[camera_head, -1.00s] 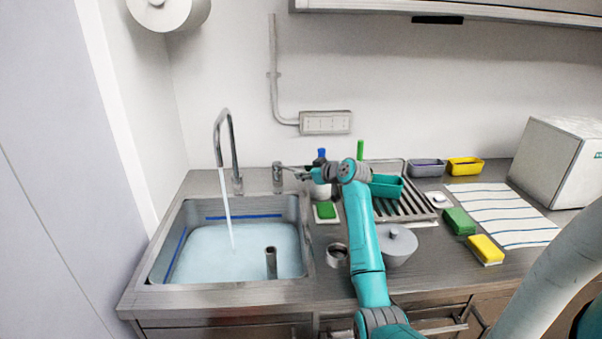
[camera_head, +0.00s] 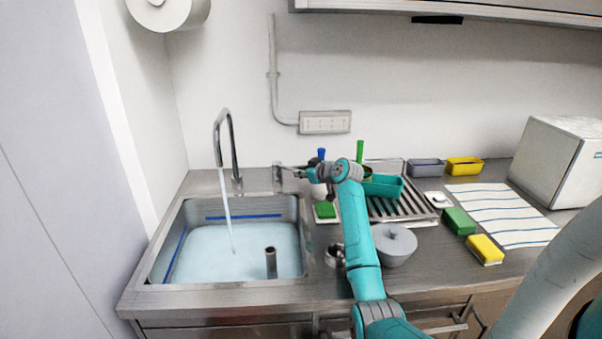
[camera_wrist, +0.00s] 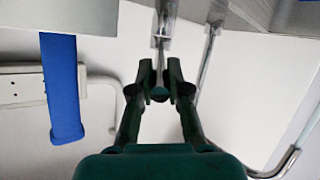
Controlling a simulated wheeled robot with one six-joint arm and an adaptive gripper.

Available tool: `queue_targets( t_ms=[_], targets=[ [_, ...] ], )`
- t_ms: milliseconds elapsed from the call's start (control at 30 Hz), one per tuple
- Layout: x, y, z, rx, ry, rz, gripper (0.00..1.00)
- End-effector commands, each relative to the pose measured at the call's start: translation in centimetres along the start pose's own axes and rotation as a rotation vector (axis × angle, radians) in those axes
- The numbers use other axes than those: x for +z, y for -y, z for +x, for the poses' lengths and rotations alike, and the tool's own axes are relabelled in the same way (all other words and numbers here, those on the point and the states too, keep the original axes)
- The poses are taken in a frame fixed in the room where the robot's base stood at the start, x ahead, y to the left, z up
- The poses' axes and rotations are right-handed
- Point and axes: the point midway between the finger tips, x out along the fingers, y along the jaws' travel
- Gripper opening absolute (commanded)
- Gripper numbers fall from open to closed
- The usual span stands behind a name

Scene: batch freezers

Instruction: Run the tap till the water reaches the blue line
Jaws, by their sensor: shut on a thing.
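The tap (camera_head: 226,140) is a tall bent spout at the sink's back left, and a stream of water (camera_head: 226,210) falls from it. The sink (camera_head: 300,235) holds pale blue water (camera_head: 210,255). The blue line (camera_head: 245,217) runs along the back and left inner walls; the water surface lies a little below it at the back. The tap's lever post (camera_head: 278,178) stands right of the spout. My gripper (camera_head: 302,170) is shut on the lever; in the wrist view its dark fingers (camera_wrist: 160,85) close around the thin metal handle (camera_wrist: 160,50).
A standpipe (camera_head: 271,263) rises from the water. Right of the sink are a green sponge (camera_head: 325,210), a grey lidded pot (camera_head: 395,245), a drying rack (camera_head: 405,205) with a teal tub (camera_head: 383,186), and a striped cloth (camera_head: 500,215). A blue object (camera_wrist: 62,90) hangs close by in the wrist view.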

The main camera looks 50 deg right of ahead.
Motion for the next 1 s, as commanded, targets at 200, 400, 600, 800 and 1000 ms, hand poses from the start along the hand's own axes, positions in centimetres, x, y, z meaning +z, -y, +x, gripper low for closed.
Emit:
queue_targets(
  t_ms=[200, 400, 600, 800, 1000],
  targets=[
    [0.0, 0.6, 0.1, 0.026, 0.011, 0.011, 0.00],
    [-0.2, 2.1, 0.3, 0.110, 0.031, 0.045, 0.00],
    [-0.8, 4.1, 0.7, 0.236, 0.057, 0.097, 0.00],
    [-1.4, 5.9, 1.2, 0.365, 0.084, 0.151, 0.00],
    [-2.0, 7.2, 1.9, 0.474, 0.107, 0.196, 0.00]
  ],
)
